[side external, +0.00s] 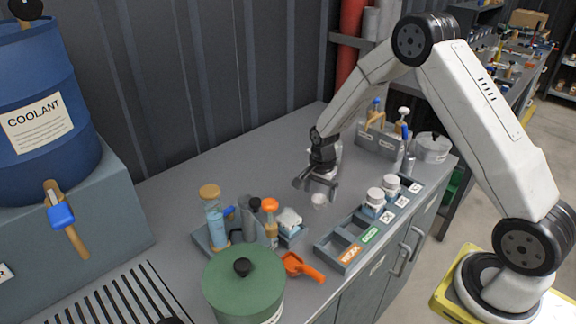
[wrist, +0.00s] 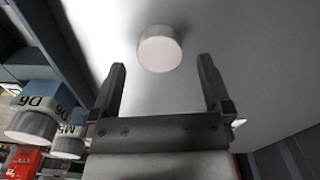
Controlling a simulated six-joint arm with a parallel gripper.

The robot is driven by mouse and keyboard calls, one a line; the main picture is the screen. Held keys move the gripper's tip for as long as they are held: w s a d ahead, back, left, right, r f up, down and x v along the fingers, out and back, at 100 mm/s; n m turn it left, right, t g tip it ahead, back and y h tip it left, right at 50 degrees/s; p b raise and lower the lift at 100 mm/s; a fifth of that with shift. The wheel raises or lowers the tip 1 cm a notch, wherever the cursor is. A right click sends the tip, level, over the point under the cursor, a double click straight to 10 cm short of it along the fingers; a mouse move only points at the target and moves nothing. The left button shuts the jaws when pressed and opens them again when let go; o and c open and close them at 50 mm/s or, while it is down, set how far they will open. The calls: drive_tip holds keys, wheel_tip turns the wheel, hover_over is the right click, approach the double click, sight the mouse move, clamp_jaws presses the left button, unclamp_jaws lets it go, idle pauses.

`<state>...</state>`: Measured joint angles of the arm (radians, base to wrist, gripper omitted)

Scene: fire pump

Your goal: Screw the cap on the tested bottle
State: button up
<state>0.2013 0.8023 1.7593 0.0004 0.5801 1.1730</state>
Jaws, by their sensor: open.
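A small white round cap (side external: 320,200) lies on the grey bench; it also shows in the wrist view (wrist: 160,48). My gripper (side external: 316,184) is open and empty, pointing down just above the cap. In the wrist view my gripper (wrist: 163,72) has its fingers spread, with the cap centred between and just beyond the tips. Two blue-and-white lidded bottles, one nearer (side external: 375,202) and one farther (side external: 391,186), stand in the long rack. A light bottle-like item (side external: 289,220) sits in the left tray. I cannot tell which bottle is the tested one.
The rack (side external: 327,248) has empty front compartments beside an orange label and a green label. A green pot (side external: 243,285), an orange tool (side external: 303,267) and an amber-capped jar (side external: 215,215) stand at the left. A grey caddy (side external: 378,138) and metal pot (side external: 432,148) stand behind. The middle bench is clear.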

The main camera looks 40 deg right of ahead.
sight(319, 199)
drive_tip(key=shift+f, duration=1)
drive_tip(key=shift+c, duration=0.2)
drive_tip(key=c, duration=1.1)
drive_tip(key=shift+r, duration=2.55)
drive_tip(key=shift+c, duration=0.2)
drive_tip(key=shift+a, duration=0.1)
drive_tip(key=a+r, duration=0.2)
drive_tip(key=a, duration=0.2)
drive_tip(key=s+a+r, duration=0.1)
drive_tip(key=a+r, duration=0.2)
drive_tip(key=a, duration=0.2)
drive_tip(key=s+a+r, duration=0.1)
drive_tip(key=a+r, duration=0.2)
drive_tip(key=a, duration=0.2)
drive_tip(key=shift+r, duration=0.2)
